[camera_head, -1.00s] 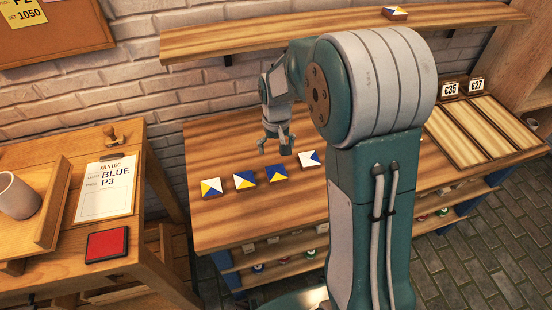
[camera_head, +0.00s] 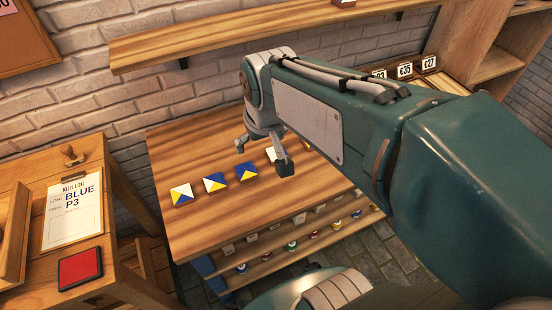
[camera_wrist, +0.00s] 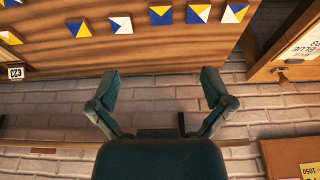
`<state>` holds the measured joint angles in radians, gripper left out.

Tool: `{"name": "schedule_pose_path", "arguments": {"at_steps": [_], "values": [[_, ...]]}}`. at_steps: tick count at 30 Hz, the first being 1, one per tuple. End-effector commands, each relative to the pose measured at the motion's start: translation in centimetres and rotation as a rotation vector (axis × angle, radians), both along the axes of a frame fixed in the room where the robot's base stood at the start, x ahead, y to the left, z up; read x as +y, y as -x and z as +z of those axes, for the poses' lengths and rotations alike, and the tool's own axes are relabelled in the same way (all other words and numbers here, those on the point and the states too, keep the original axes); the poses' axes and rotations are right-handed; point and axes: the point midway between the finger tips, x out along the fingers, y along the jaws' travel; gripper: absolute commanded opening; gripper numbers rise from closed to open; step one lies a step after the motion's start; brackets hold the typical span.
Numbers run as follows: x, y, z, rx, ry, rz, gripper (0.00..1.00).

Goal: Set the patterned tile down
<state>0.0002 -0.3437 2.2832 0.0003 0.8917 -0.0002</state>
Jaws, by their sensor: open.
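Several square tiles with blue, yellow and white triangle patterns lie in a row on the wooden table (camera_head: 230,225). The leftmost in the head view is a white, yellow and blue tile (camera_head: 181,194), followed by a second (camera_head: 215,183) and a third tile (camera_head: 246,172). A whiter tile (camera_head: 271,154) is partly covered by my gripper (camera_head: 264,156). My gripper is open with nothing between its fingers. In the wrist view the tile row, including a blue and yellow tile (camera_wrist: 160,15), runs along the top edge, apart from my open gripper (camera_wrist: 160,74).
A brick wall and a wooden shelf (camera_head: 260,32) stand behind the table. A side bench at left holds a kiln log sheet (camera_head: 72,212) reading BLUE P3, a red pad (camera_head: 80,268) and a stamp (camera_head: 72,155). Price cards (camera_head: 405,71) stand at the back right.

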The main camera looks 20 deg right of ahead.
Motion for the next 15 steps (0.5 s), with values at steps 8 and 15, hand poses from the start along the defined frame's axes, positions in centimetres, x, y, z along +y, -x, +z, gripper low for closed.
{"name": "schedule_pose_path", "arguments": {"at_steps": [8, 15], "values": [[0.0, 6.0, 1.8, -0.121, 0.0, 0.0, 1.0], [0.0, 8.8, 1.8, -0.179, 0.0, 0.0, 1.0]]}}
